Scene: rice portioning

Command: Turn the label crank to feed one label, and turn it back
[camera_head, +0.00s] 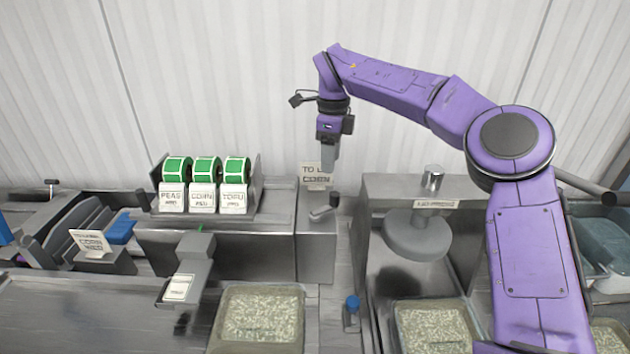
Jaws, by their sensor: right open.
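The label crank (322,211) is a small grey lever with a black knob on top of the metal block right of the label rolls. Its arm points to the right. My right gripper (328,168) hangs fingers down above the crank, apart from it, in front of a sign partly hidden behind it. The gripper is open and appears empty. Three green label rolls (205,169) stand in a holder, with cards reading PEAS, CORN and TOFU. A grey label chute (188,262) slopes forward below them, with a white label (178,287) at its end. My left gripper is out of view.
A tray of rice (259,316) stands in front of the crank block, and another (432,327) stands under a round press head (417,233) at the right. A blue-knobbed lever (352,304) stands between them. A sign (91,243) stands at the left.

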